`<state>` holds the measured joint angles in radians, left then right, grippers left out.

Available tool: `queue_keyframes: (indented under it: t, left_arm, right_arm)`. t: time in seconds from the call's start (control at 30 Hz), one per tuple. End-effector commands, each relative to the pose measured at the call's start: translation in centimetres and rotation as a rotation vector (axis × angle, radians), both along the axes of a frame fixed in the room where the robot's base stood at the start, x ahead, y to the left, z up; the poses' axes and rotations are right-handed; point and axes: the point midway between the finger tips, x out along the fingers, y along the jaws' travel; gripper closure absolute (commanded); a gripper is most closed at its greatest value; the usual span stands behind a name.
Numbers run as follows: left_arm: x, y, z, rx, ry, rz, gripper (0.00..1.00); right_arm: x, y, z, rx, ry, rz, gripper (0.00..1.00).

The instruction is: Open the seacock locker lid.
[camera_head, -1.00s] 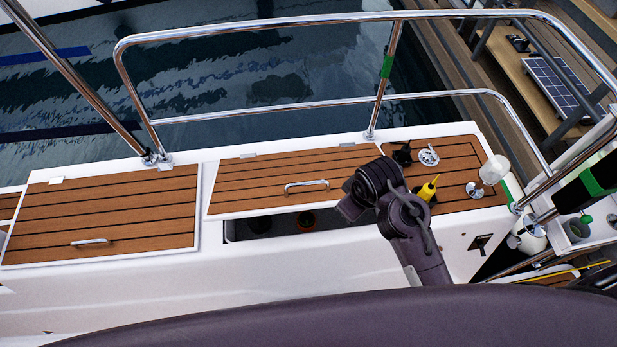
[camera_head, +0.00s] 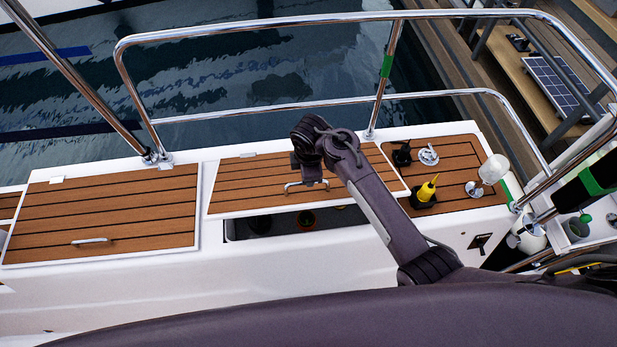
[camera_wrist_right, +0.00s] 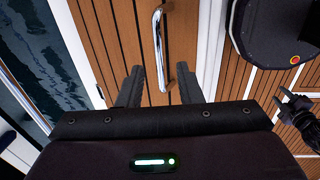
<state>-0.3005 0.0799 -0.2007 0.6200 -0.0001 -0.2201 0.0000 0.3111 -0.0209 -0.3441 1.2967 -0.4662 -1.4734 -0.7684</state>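The middle teak lid (camera_head: 250,176) with a white edge is raised slightly at its front, with a dark gap below. I cannot tell from any label whether it is the seacock locker lid. Its chrome bar handle (camera_head: 293,184) is near the front edge. My right gripper (camera_wrist_right: 160,88) is open. In the right wrist view the handle (camera_wrist_right: 158,40) lies ahead, its near end reaching between the two fingers without visible contact. In the head view my right wrist hides part of the lid. A black gripper, apparently my left (camera_wrist_right: 284,98), shows small at the right wrist view's edge.
A closed teak lid (camera_head: 110,210) lies left. Dark pots (camera_head: 306,218) sit inside the gap. A yellow bottle (camera_head: 427,189) and metal fittings (camera_head: 428,155) stand on the right panel. A chrome rail (camera_head: 300,20) runs behind, with water beyond.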

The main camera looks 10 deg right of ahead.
Motion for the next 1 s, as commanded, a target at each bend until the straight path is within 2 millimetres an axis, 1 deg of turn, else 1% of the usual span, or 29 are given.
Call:
queue_keyframes:
  t: [0.1, 0.2, 0.27, 0.4, 0.6, 0.67, 0.8, 0.87, 1.0]
  left_arm:
    - [0.0, 0.0, 0.0, 0.0, 0.0, 0.0, 0.64]
    - [0.0, 0.0, 0.0, 0.0, -0.001, 0.0, 0.64]
    - [0.0, 0.0, 0.0, 0.0, -0.001, 0.0, 0.64]
    - [0.1, 0.0, 0.0, 0.001, -0.001, 0.0, 0.64]
    - [0.1, 0.0, 0.0, 0.001, -0.001, 0.001, 0.64]
    - [0.1, 0.0, 0.0, 0.001, -0.001, 0.001, 0.64]
    - [0.1, 0.1, 0.0, 0.001, -0.001, 0.001, 0.64]
    - [0.1, 0.1, 0.0, 0.001, -0.001, 0.001, 0.64]
    - [0.1, 0.1, 0.0, 0.001, -0.001, 0.001, 0.64]
  right_arm:
    - [0.3, -0.1, -1.9, -0.003, 0.0, -0.001, 0.68]
    - [0.4, -0.1, -3.1, -0.001, 0.0, -0.003, 0.68]
    - [0.5, -0.1, -3.6, -0.001, -0.001, -0.002, 0.68]
    - [0.6, -0.1, -4.1, 0.0, -0.003, -0.004, 0.68]
    - [0.6, -0.1, -4.1, 0.0, -0.003, -0.004, 0.68]
    - [0.6, -0.1, -4.1, 0.0, -0.003, -0.004, 0.74]
    - [0.5, 0.0, -4.1, 0.0, -0.002, -0.004, 0.92]
    - [0.5, 0.0, -4.1, 0.001, -0.002, -0.004, 1.0]
    - [0.5, 0.0, -4.1, 0.001, -0.003, -0.004, 1.0]
